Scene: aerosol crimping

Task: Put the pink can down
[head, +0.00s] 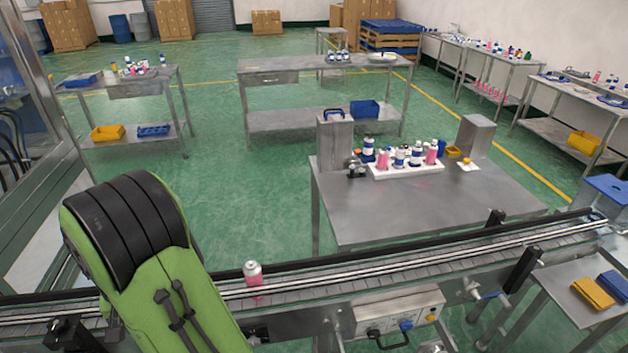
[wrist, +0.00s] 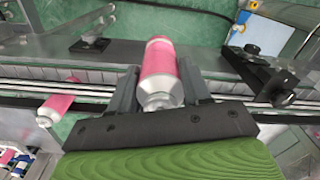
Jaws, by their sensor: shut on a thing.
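My gripper (wrist: 160,72) is shut on a pink can (wrist: 159,62) with a silver top, its two fingers on either side of it. The can is over the conveyor (wrist: 225,85); I cannot tell whether its base touches anything. In the head view my green and black arm hides this can and my gripper. A second pink can (wrist: 61,102) is apart from my gripper, at the left in the wrist view. What looks like the same second can stands upright on the conveyor in the head view (head: 253,272), just right of my arm.
Behind the conveyor (head: 400,268), a steel table (head: 430,205) holds a white tray (head: 410,172) of pink and blue-white bottles. Black brackets (head: 523,268) rise along the conveyor edge. The belt right of the second can looks clear. A control box (head: 398,310) hangs in front.

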